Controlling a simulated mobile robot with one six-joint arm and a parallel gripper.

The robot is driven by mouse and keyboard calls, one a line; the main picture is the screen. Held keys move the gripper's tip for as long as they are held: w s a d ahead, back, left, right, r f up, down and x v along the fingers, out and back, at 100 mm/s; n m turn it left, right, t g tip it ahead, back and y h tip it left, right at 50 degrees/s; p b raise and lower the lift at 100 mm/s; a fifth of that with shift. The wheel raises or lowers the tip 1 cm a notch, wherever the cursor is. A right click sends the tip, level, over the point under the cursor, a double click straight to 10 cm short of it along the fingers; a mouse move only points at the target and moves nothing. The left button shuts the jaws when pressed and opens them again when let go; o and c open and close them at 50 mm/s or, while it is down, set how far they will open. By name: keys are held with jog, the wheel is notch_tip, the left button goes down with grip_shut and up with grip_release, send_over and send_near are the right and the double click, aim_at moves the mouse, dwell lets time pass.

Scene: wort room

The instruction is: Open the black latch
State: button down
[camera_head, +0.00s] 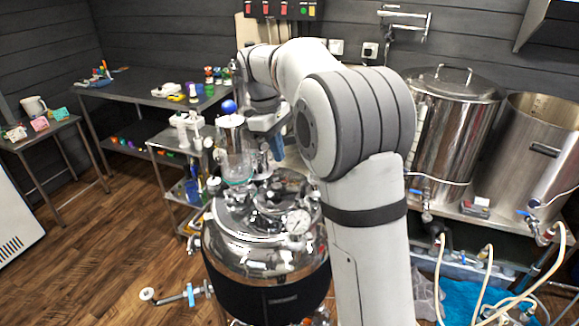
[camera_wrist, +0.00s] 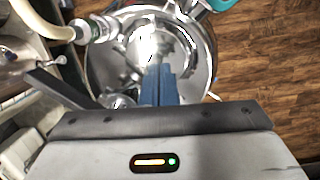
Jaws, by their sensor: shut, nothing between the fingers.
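A shiny steel vessel (camera_head: 225,240) with a domed lid and a dark band stands on the floor in front of me. Its round lid (camera_wrist: 200,50) fills the upper middle of the wrist view. My gripper (camera_wrist: 160,68) shows there as two blue fingers pressed together with nothing between them, over the lid. I cannot surely pick out the black latch among the small fittings on the lid.
A pressure gauge (camera_head: 297,221) and a glass cylinder (camera_head: 236,150) rise from the vessel top. A steel cart (camera_head: 168,150) stands behind left. Two large steel kettles (camera_head: 455,125) with hoses are at right. The wooden floor (camera_head: 110,255) at left is mostly clear.

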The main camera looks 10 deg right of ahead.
jog(key=w, duration=0.1)
jog(key=w+a, duration=0.1)
jog(key=w+n, duration=0.1)
jog(key=shift+w+a+r+g+p, duration=0.25)
jog(key=shift+g+p, duration=0.05)
jog(key=p, duration=0.1)
send_near(299, 196)
jog(key=a+f, duration=0.1)
jog(key=w+a+f, duration=0.1)
jog(key=a+f, duration=0.1)
jog(key=f, duration=0.1)
jog(key=shift+w, duration=0.3)
jog(key=s+d, duration=0.1)
jog(key=d+p, duration=0.1)
jog(key=d, duration=0.1)
jog(key=shift+s, duration=0.4)
jog(key=shift+s+d+f, duration=0.1)
jog(key=shift+d+f, duration=0.05)
jog(key=shift+d, duration=0.05)
jog(key=shift+d, duration=0.15)
jog(key=shift+s+d+b, duration=0.15)
jog(key=shift+s+b, duration=0.05)
jog(key=shift+b, duration=0.2)
